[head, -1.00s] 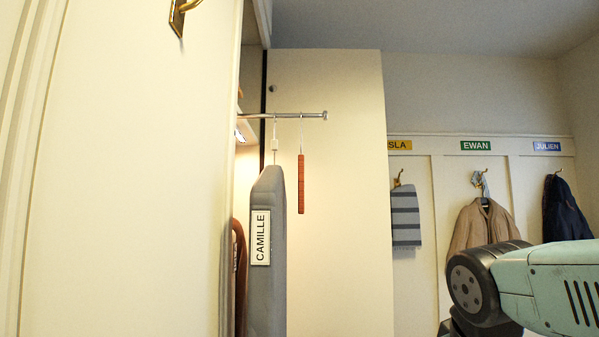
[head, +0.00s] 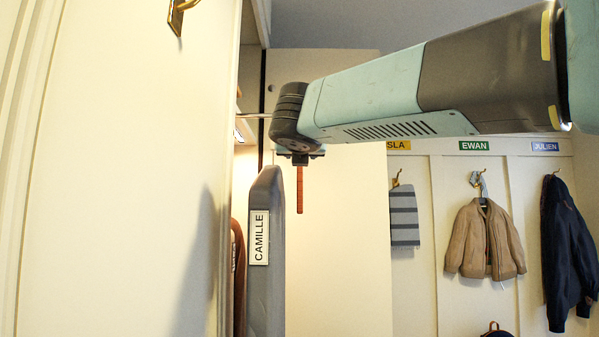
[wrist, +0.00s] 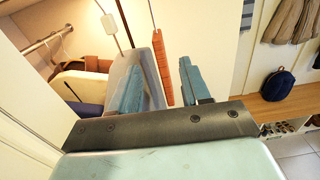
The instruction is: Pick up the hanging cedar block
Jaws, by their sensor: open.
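The cedar block (head: 300,191) is a thin reddish-brown bar hanging upright. In the head view its top is hidden behind my arm and wrist. In the wrist view the cedar block (wrist: 163,67) hangs on a thin cord, and its lower part shows in the gap between my gripper's two blue fingers. My gripper (wrist: 160,88) is open with nothing held. Whether the block is at fingertip depth or beyond is hard to tell. In the head view the fingers are mostly hidden, with only a dark part of the hand (head: 300,156) showing just above the block.
A grey garment bag labelled CAMILLE (head: 265,265) hangs close left of the block. The metal rail (wrist: 48,40) shows at left in the wrist view. A cream door panel (head: 130,180) stands at left. A striped scarf (head: 404,215) and brown jacket (head: 486,240) hang farther right.

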